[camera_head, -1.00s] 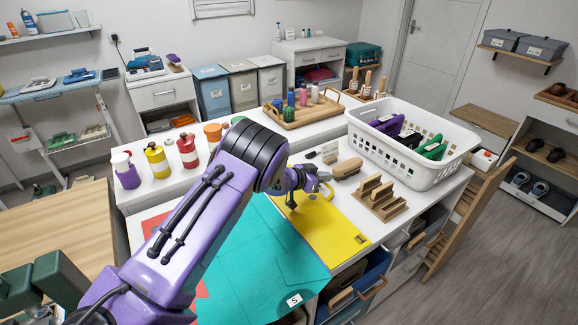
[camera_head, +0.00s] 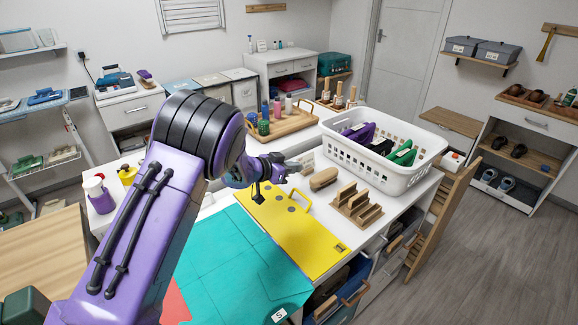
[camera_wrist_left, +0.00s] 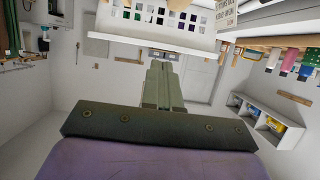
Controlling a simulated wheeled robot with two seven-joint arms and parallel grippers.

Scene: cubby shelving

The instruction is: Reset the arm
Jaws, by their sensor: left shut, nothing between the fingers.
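My left arm (camera_head: 135,235) is purple with black bands and reaches from the lower left over the white table in the head view. My left gripper (camera_head: 288,168) is small and partly hidden there, above the far end of the yellow folder, near a wooden brush. In the left wrist view its two grey-green fingers (camera_wrist_left: 163,88) lie together, shut, with nothing between them. My right gripper is not in view.
A white basket (camera_head: 385,165) with purple, black and green items stands right of the gripper. A wooden rack (camera_head: 357,208) and brush (camera_head: 323,179) lie before it. Yellow (camera_head: 300,232) and teal (camera_head: 245,265) sheets cover the front. A bottle tray (camera_head: 285,125) stands behind.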

